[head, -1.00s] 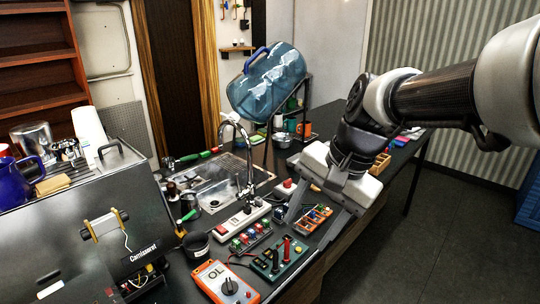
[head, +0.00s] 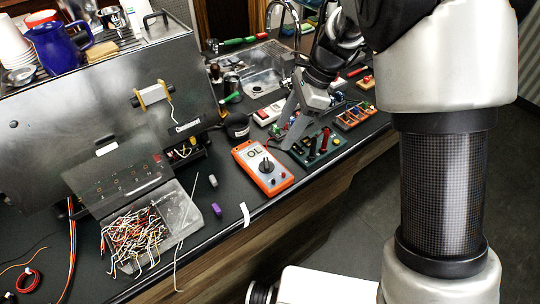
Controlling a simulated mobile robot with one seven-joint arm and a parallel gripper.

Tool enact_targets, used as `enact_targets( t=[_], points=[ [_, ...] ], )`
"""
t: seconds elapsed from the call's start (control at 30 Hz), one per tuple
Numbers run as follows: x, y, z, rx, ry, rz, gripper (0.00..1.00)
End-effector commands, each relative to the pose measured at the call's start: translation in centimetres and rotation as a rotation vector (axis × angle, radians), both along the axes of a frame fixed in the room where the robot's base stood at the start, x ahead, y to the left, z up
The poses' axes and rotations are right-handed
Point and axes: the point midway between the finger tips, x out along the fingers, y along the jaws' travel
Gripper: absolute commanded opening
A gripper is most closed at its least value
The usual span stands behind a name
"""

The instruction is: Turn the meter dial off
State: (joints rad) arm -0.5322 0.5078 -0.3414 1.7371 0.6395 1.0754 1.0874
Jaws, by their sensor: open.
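The meter (head: 262,167) is an orange multimeter lying on the dark counter, its display reading "OL". Its dark round dial (head: 266,166) sits in the middle of the pale face; the pointer's exact setting is too small to read. My gripper (head: 288,140) is open just right of and behind the meter, over the green board, with its fingers pointing down. It appears apart from the dial. Part of the gripper's far side is hidden by my own wrist.
A green board with red and black parts (head: 319,147) lies right of the meter. A clear box of wires (head: 150,225) and the metal brewer (head: 110,95) stand to the left. A black cup (head: 237,127) is behind the meter.

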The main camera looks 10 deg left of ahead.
Motion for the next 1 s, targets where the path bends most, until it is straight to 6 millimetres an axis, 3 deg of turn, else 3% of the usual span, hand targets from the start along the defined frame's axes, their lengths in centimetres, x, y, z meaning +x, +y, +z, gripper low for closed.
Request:
enact_targets(
  t=[0.3, 0.5, 0.7, 0.97, 1.0],
  points=[
    [-1.1, 2.5, -6.6, -0.001, 0.004, 0.003, 0.53],
    [-1.4, 3.6, -9.4, -0.001, 0.001, 0.002, 0.53],
    [-1.5, 4.1, -10.5, 0.0, -0.001, 0.001, 0.53],
    [-1.5, 4.1, -10.6, 0.001, -0.002, 0.001, 0.53],
    [-1.5, 4.1, -10.6, 0.001, -0.002, 0.001, 0.48]
  ],
)
